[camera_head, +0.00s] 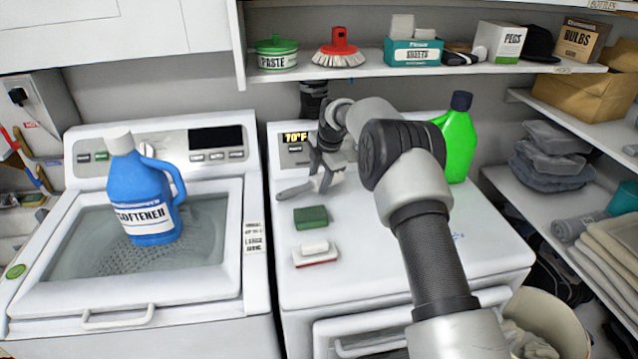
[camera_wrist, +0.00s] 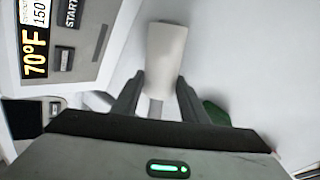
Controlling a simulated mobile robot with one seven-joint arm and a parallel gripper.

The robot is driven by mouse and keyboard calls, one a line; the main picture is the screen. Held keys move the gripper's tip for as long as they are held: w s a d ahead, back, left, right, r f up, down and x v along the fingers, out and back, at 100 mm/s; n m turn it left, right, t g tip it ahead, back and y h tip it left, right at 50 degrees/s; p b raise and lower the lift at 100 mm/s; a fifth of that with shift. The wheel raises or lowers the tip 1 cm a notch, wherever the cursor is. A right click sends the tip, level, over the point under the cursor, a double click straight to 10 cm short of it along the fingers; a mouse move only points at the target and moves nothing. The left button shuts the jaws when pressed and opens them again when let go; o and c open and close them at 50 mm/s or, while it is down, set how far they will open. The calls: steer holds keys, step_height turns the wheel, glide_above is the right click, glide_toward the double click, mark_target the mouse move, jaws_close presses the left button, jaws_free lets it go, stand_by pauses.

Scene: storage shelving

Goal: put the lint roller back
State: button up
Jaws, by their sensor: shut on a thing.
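The lint roller has a grey handle (camera_head: 291,193) and a pale, off-white roll. It is at the left rear of the white dryer top (camera_head: 410,255), below the 70°F panel. My gripper (camera_head: 321,178) points down over it and is shut on it. In the wrist view the pale roll of the lint roller (camera_wrist: 166,48) extends past my two dark fingers (camera_wrist: 157,92), with a grey part between them. I cannot tell whether the roller touches the dryer top or is slightly lifted.
A green sponge (camera_head: 311,217) and a red-and-white brush (camera_head: 315,254) lie just in front. A green bottle (camera_head: 459,140) stands behind my arm. A blue softener jug (camera_head: 145,190) stands on the washer at left. The shelf above (camera_head: 350,75) holds paste, a brush and boxes.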

steer(key=shift+f, duration=0.85)
steer(key=shift+f, duration=0.1)
steer(key=shift+f, duration=0.2)
steer(key=o, duration=1)
